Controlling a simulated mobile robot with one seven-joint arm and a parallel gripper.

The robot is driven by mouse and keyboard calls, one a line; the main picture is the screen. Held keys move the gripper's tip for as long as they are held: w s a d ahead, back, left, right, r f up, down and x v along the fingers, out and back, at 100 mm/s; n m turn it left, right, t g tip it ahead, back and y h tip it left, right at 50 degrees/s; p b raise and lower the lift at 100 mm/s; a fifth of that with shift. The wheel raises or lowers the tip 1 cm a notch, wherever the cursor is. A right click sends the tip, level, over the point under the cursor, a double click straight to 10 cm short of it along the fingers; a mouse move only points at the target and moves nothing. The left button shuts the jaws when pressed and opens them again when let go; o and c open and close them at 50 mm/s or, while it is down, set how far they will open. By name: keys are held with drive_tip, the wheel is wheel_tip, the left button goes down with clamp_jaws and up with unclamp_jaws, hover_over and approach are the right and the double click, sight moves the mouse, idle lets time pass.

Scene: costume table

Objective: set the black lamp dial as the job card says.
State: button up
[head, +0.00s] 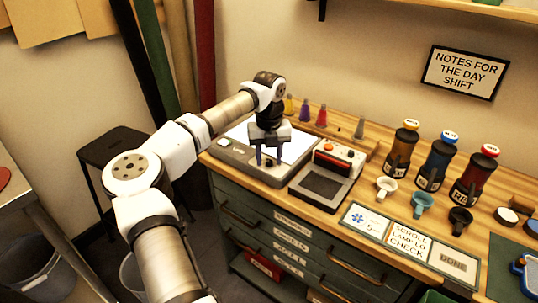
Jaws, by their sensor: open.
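The light box (297,143), a grey case with a bright white top, stands at the left end of the wooden bench. My gripper (270,160) points down over the front rim of the light box, fingers apart and empty. It hides part of that rim, and I cannot tell whether it touches. A row of cards (408,240) lies at the bench front; one reads "SCROLL LAMP 0 CHECK", with the digit unclear.
Several bottles (437,165) and small cups (422,201) stand further right. Small coloured cones (322,117) stand behind. A wall sign (462,73) hangs above.

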clamp_jaws()
idle(0.3)
drive_tip(key=shift+m, duration=0.3)
drive_tip(key=m, duration=0.5)
drive_tip(key=m+p, duration=0.1)
drive_tip(key=m, duration=0.5)
drive_tip(key=shift+w, duration=0.1)
idle(0.4)
unclamp_jaws()
